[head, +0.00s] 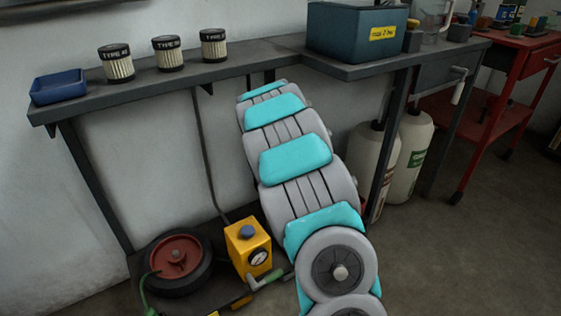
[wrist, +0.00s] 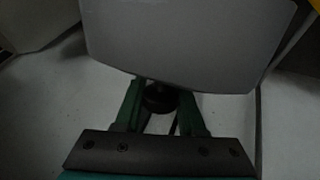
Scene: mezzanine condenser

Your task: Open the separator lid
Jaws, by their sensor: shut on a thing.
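In the wrist view the two green fingers of my gripper (wrist: 160,86) are closed in on a dark round knob (wrist: 159,100). The knob sits at the lower edge of a smooth pale grey panel (wrist: 190,40). I cannot tell whether this panel is the separator lid, or whether it is raised. In the head view my own arm hides the gripper and the knob. No separator can be made out for certain in the head view.
The wall bench (head: 240,62) carries a blue tray (head: 58,86), three filters (head: 168,54) and a teal box (head: 350,32). Below are a wheel (head: 178,262), a yellow gauge box (head: 247,248) and white jugs (head: 410,155). A red cart (head: 510,65) stands right; the right floor is clear.

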